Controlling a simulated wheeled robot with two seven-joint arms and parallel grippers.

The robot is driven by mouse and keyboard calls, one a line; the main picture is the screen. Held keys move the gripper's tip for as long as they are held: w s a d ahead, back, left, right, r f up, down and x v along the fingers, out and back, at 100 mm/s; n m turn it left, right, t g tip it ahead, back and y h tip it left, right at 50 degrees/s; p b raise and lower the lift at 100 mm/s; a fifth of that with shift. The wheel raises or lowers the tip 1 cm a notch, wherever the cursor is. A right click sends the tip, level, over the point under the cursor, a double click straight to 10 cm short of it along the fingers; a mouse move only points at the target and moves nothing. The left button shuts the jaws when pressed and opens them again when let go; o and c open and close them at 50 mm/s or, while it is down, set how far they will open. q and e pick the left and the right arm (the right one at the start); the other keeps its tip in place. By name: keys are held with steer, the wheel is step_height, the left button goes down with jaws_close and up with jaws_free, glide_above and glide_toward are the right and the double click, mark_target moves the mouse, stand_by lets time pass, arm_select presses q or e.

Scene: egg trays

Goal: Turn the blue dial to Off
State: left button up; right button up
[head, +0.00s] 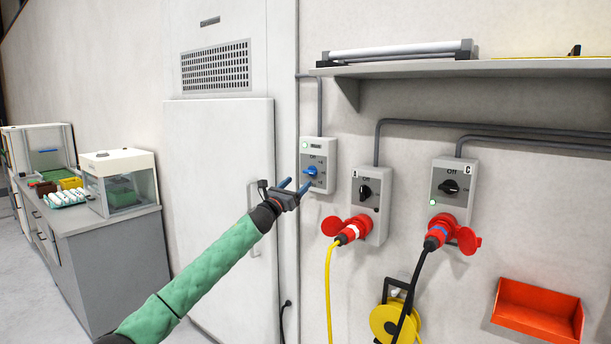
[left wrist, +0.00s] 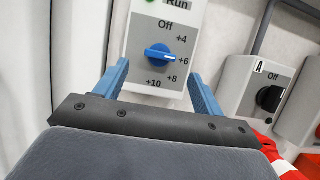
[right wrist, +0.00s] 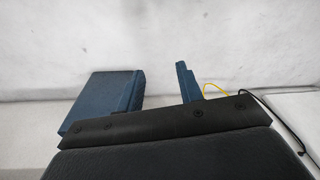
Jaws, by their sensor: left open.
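The blue dial (head: 311,171) sits on a grey wall box (head: 322,147); in the left wrist view the dial (left wrist: 158,54) has its white mark pointing right, about at +6. "Off" is printed above the dial, with +4, +6, +8 and +10 around its right side and below. My left gripper (head: 297,184) is open just in front of the box. In the left wrist view its fingers (left wrist: 160,75) are on either side of the dial, apart from it. My right gripper (right wrist: 160,75) is open and empty, facing a pale wall.
Two boxes with black switches, A (head: 365,193) and C (head: 451,186), are to the right, with red plugs below. A shelf (head: 500,66) is above them. An orange bin (head: 538,310) and yellow cable reel (head: 387,320) are lower right. A cabinet door (head: 215,200) is left.

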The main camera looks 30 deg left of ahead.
mark_target(308, 173)
arm_select(q)
steer(key=p+x, duration=0.2)
steer(key=x, duration=0.3)
steer(key=shift+w+d, duration=0.1)
steer(key=shift+w, duration=0.15)
steer(key=shift+w+r, duration=0.1)
steer(key=shift+w, duration=0.15)
arm_select(e)
step_height(308, 173, down, 10)
steer(key=shift+f, duration=0.15)
arm_select(q)
steer(key=c, duration=1)
steer(key=shift+n, duration=0.3)
